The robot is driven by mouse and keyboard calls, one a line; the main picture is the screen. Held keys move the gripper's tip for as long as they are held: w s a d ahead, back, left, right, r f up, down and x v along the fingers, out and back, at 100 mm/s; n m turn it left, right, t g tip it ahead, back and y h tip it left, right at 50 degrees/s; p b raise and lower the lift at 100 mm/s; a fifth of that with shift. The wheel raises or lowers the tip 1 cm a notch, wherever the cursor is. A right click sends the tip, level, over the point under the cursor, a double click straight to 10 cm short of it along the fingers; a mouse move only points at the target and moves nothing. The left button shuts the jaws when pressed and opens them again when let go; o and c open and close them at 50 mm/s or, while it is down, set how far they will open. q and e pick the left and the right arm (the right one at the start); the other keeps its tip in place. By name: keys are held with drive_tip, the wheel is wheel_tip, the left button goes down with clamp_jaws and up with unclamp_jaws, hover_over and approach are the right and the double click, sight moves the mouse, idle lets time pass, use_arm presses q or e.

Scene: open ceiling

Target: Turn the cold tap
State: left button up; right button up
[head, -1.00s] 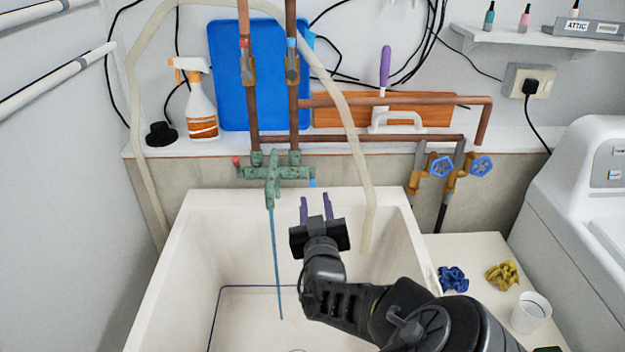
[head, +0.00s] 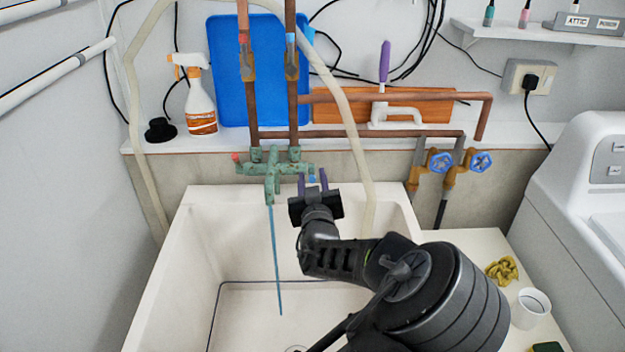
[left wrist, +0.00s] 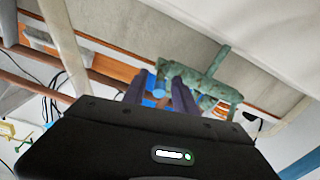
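The green, corroded mixer tap (head: 272,172) sits on two copper pipes above the sink's back edge. Its red-marked end (head: 237,157) points left. Its blue-marked cold end (head: 312,179) points right and down. My left gripper (head: 313,184) is at the cold end, its two purple fingers apart on either side of it. In the left wrist view the blue end (left wrist: 160,88) shows between the spread fingertips (left wrist: 158,92), with the green tap body (left wrist: 208,82) to the right. I cannot tell whether a finger touches it. My right gripper is out of view.
A thin blue strand (head: 277,262) hangs from the spout into the white sink (head: 172,262); I cannot tell whether it is water. A pale hose (head: 352,130) passes right of the gripper. Two blue valve wheels (head: 440,163) are farther right. A white cup (head: 530,308) stands on the counter.

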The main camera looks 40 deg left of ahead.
use_arm(q)
drive_tip(key=shift+c, duration=0.3)
clamp_jaws()
idle(1.1)
